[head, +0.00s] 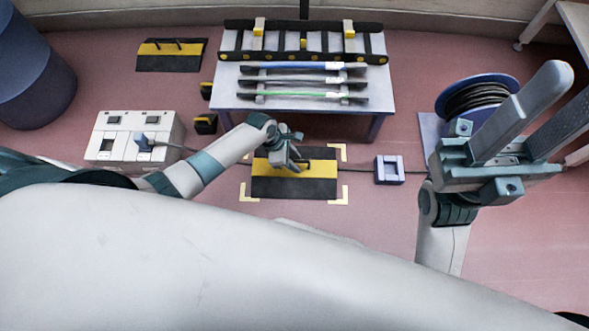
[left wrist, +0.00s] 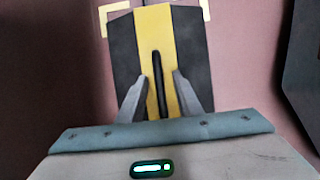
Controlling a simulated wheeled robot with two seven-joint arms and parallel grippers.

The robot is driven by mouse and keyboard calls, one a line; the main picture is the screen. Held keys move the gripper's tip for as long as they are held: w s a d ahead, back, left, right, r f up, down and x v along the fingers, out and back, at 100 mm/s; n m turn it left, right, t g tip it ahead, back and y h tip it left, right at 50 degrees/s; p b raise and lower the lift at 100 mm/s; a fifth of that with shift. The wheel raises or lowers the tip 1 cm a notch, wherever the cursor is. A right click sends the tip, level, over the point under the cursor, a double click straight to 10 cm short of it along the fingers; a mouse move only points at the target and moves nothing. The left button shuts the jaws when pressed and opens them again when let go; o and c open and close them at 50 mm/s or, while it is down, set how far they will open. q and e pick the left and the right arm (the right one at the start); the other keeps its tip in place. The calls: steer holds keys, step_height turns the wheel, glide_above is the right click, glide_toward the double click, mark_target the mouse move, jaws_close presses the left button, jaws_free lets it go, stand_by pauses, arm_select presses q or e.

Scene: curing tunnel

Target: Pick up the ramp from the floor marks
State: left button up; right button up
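The ramp (head: 300,187), black with a yellow middle band and a dark bar handle, lies on the floor inside cream corner marks (head: 337,194). My left gripper (head: 288,162) is over the ramp. In the left wrist view the ramp (left wrist: 124,55) lies ahead, and the dark handle (left wrist: 158,80) stands between the two fingers of my left gripper (left wrist: 160,98). Gaps show on both sides of the handle, so the gripper is open. Whether the fingers reach down around the handle is hard to tell. My right gripper (head: 540,108) is raised at the right, fingers apart and empty.
A cable (head: 358,165) runs along the floor by the ramp, between a white socket box (head: 112,153) and a grey-blue block (head: 389,169). A low table (head: 225,92) with rods stands behind. A blue cable reel (head: 460,92) is at right. Another ramp (head: 165,63) lies back left.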

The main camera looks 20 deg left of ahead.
arm_select(q)
jaws_close()
stand_by(1.2)
steer(key=shift+r, duration=0.1)
